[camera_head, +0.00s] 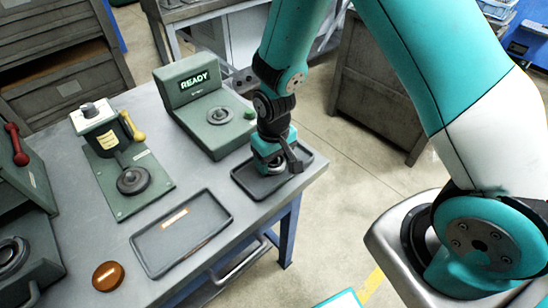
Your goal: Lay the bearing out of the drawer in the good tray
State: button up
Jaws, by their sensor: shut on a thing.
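My gripper (277,166) points down over a small dark tray (247,187) at the table's right corner. It is shut on a small ring-like thing, probably the bearing (268,168), which is mostly hidden by the fingers. The held thing is low, inside the tray's outline; I cannot tell whether it touches the tray floor. A larger dark tray (160,259) with an orange label lies empty at the table's front. I cannot read which tray is marked good. A handle (238,268) shows below the table edge; I cannot tell whether it belongs to the drawer.
A green gauge station (213,118) reading READY stands just left of my gripper. A green press (122,165) with a yellow handle stands further left. A machine with a red lever (17,145) is at the far left. A brown disc (108,276) lies near the front edge.

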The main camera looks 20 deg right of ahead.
jog(key=o, duration=1.1)
jog(key=shift+f, duration=0.1)
notch_tip(320, 180, up, 12)
jog(key=b, duration=0.1)
jog(key=s+a+r+n+y, duration=0.1)
jog(key=s+r, duration=0.3)
jog(key=s, duration=0.2)
jog(key=s+a+r+n+y, duration=0.1)
jog(key=s+a+r+n, duration=0.1)
jog(key=s+r, duration=0.3)
jog(key=s+a+r+n+y, duration=0.1)
jog(key=s+r+y, duration=0.1)
jog(key=s+r, duration=0.2)
jog(key=shift+s+a+r+n, duration=0.15)
jog(key=shift+s, duration=0.75)
jog(key=shift+s+a+r+n, duration=0.15)
jog(key=shift+s, duration=0.7)
